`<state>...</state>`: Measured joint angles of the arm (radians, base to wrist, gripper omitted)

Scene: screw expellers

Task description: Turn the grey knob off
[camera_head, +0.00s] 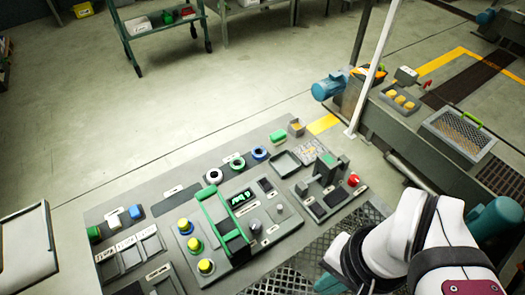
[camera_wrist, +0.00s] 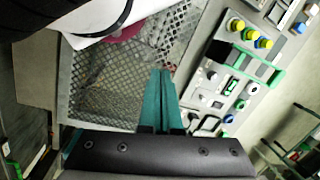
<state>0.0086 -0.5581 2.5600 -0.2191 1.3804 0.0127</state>
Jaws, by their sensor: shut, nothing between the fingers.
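A control panel (camera_head: 140,190) lies at the lower middle of the head view. A small light grey knob (camera_head: 256,224) and a darker round knob (camera_head: 280,208) sit on it, right of a green-framed handle (camera_head: 222,215). Small knobs (camera_wrist: 211,76) also show on the panel in the wrist view, at right; I cannot tell from their size which way they are turned. My gripper (camera_wrist: 163,72) has teal fingers lying together, empty. It points over metal mesh, left of the panel and apart from the knobs.
Yellow-topped buttons (camera_head: 205,266) stand left of the handle. A red button (camera_head: 353,180) and grey upright brackets (camera_head: 325,170) stand at the panel's right. Metal mesh (camera_head: 300,262) borders its front. A conveyor with a blue motor (camera_head: 330,87) is behind right. Open floor lies behind.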

